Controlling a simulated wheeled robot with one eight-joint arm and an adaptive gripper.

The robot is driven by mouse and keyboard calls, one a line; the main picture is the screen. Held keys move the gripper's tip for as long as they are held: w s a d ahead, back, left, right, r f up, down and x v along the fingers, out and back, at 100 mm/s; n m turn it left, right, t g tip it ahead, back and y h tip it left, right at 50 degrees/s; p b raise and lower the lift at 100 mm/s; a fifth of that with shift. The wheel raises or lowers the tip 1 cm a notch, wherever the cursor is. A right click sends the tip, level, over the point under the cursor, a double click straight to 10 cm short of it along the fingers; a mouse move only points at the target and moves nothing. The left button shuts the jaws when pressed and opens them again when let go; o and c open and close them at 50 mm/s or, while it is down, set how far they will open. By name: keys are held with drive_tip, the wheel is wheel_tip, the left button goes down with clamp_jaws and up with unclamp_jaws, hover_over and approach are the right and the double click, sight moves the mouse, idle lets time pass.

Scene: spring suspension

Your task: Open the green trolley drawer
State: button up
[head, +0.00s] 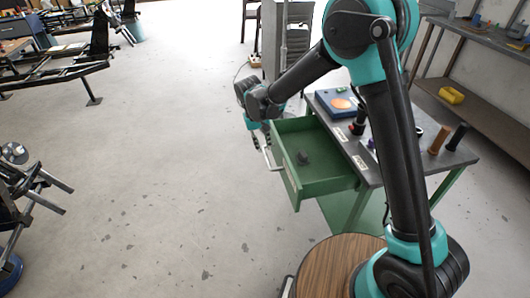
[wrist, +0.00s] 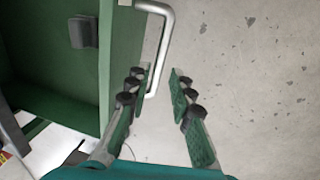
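The green drawer (head: 292,186) of the trolley stands pulled out to the left, its inside showing. A small dark block (head: 303,157) lies in it. The drawer's pale metal handle (head: 270,160) is on its front face. My gripper (head: 262,142) is at the far end of this handle, outside the drawer front. In the wrist view the two fingers of my gripper (wrist: 163,76) are spread apart. The handle (wrist: 163,50) reaches down to the gap between them, close to the left finger; I cannot tell whether they touch. The drawer front (wrist: 107,60) is left of the fingers.
The trolley's grey top (head: 376,170) carries a blue box (head: 337,103) and several tools. A workbench (head: 480,105) with a yellow container (head: 451,95) runs along the right wall. A round wooden stool-like top (head: 335,262) is in front. The floor (head: 170,170) left of the drawer is clear.

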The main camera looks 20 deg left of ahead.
wheel_tip(320, 180, up, 6)
drive_tip(key=a, duration=0.1)
drive_tip(key=shift+s+r, duration=0.15)
drive_tip(key=shift+s, duration=0.2)
